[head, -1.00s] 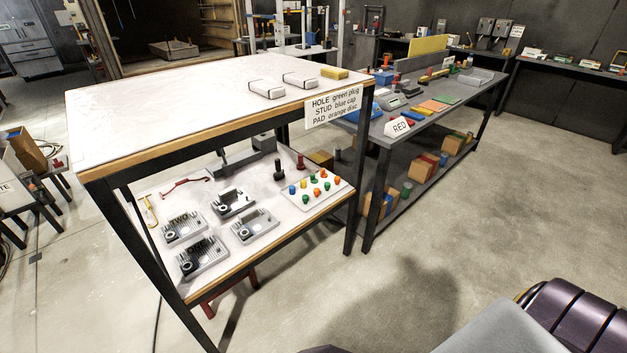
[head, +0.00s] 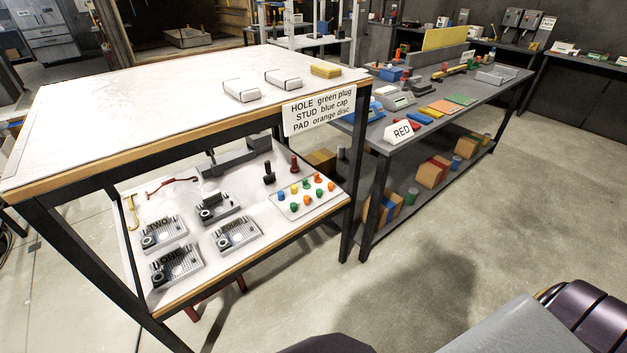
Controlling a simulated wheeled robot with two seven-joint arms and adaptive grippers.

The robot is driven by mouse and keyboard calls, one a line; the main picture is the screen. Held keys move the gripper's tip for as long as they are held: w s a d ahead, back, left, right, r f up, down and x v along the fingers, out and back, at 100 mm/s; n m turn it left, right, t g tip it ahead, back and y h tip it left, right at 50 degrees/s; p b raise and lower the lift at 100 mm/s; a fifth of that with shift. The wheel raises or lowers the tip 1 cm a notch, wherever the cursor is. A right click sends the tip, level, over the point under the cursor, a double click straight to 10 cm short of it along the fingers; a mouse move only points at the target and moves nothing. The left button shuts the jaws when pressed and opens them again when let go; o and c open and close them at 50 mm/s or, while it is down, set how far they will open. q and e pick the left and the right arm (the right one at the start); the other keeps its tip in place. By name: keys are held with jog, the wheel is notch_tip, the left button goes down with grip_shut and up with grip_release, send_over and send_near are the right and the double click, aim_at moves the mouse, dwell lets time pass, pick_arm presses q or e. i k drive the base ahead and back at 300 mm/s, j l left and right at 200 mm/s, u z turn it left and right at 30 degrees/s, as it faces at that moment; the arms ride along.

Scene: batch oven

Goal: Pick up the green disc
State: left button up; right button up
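Several small coloured pieces stand on a pale tray (head: 281,201) on the lower shelf of the near bench. Among them are green pieces, one near the tray's front (head: 293,207); at this size I cannot tell which is a disc. Neither of my grippers is in view.
The white bench top (head: 160,85) overhangs the shelf, and a dark post (head: 350,190) stands just right of the tray. Grey slotted blocks (head: 177,264) and a dark peg (head: 269,173) share the shelf. Open floor (head: 480,220) lies to the right.

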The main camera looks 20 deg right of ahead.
aim_at(306, 185)
jog(key=i+l, duration=0.15)
jog(key=l, duration=0.35)
jog(key=i+l, duration=0.1)
jog(key=l, duration=0.4)
jog(key=i+l, duration=0.15)
jog(key=l, duration=0.35)
jog(key=i+l, duration=0.15)
jog(key=l, duration=0.35)
jog(key=i+l, duration=0.1)
jog(key=l, duration=0.4)
jog(key=i+l, duration=0.15)
jog(key=l, duration=0.35)
jog(key=i+l, duration=0.15)
jog(key=l, duration=0.3)
jog(key=i+l, duration=0.1)
jog(key=l, duration=0.4)
